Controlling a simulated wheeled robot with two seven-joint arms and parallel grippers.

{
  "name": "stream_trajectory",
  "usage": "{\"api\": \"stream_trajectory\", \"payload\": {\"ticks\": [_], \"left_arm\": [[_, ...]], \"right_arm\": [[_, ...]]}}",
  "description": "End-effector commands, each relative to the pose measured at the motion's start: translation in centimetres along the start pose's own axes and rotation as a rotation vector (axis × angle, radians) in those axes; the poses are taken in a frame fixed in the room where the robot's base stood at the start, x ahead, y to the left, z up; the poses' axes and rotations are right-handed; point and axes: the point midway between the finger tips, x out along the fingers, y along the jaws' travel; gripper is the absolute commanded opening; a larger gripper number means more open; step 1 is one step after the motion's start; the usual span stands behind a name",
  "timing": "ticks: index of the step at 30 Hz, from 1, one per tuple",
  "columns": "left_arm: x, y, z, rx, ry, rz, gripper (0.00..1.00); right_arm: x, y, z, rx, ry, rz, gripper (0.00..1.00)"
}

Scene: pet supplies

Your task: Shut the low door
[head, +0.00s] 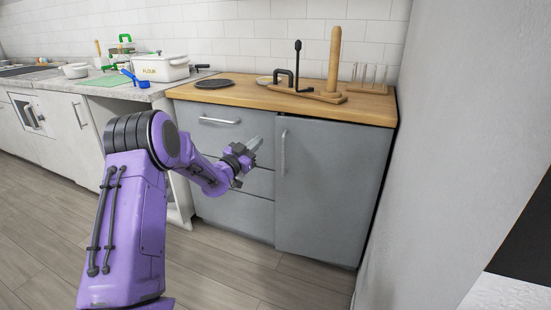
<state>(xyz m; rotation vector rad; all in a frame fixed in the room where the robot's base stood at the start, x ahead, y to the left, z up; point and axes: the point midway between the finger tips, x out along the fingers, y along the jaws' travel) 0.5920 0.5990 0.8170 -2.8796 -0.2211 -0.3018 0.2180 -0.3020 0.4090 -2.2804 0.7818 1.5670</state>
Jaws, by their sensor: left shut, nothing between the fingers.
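The low grey door (330,190) is the right front of the grey cabinet under the wooden counter. It has a vertical metal handle (283,152) near its left edge. The door looks about flush with the cabinet front; I cannot tell whether a small gap remains. My left gripper (257,146) is shut and empty, in front of the drawers and just left of the handle, apparently not touching it. My left forearm hides part of the drawer fronts. My right gripper is not in view.
Grey drawers (222,132) sit left of the door. The wooden counter (375,108) holds a wooden stand (333,65) and a dark round plate (214,83). A grey wall (450,130) stands close on the right. Floor (275,285) before the door is clear.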

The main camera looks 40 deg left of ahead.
Motion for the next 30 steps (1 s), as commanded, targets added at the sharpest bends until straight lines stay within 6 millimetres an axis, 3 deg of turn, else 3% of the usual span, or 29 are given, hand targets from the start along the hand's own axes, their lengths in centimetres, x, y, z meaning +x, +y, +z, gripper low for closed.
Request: {"api": "stream_trajectory", "payload": {"ticks": [5,9,15,20,30], "left_arm": [[-2.7,3.0,2.2,0.469,-0.112,-0.05,0.0],[-4.9,5.3,4.7,0.897,-0.229,0.012,0.0],[-5.5,5.6,5.7,1.297,-0.273,0.083,0.0],[-4.6,5.5,6.0,1.357,-0.27,0.092,0.0],[2.0,4.8,7.9,1.355,-0.272,0.089,0.0]], "right_arm": [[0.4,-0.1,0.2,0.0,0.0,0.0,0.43],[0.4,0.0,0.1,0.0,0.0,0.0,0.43],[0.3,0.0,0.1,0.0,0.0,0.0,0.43],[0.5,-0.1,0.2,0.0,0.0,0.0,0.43],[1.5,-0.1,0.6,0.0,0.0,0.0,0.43]]}}
